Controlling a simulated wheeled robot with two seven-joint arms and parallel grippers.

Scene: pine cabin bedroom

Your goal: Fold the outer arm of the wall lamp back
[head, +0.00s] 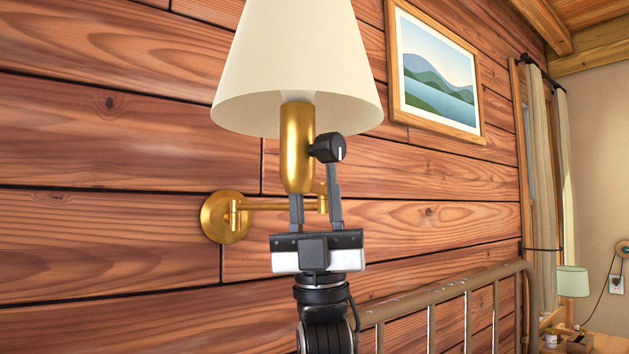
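The wall lamp has a cream shade (297,70) over an upright brass socket (298,150) with a black knob (328,148). A round brass plate (226,217) fixes it to the wall. The inner arm (280,206) runs right from the plate to a brass joint (323,203). The outer arm is mostly hidden behind the socket. My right gripper (316,190), its arm rising from the bottom middle, has its fingers apart. The left finger's tip is hidden behind the socket; the right finger passes beside it, under the knob. I cannot tell whether they touch the lamp. My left gripper is not seen.
A metal bed frame (455,288) stands along the wall at lower right. A framed landscape picture (437,75) hangs at upper right. Beyond are a curtain (541,190) and a small table lamp (572,282). The plank wall left of the brass plate is clear.

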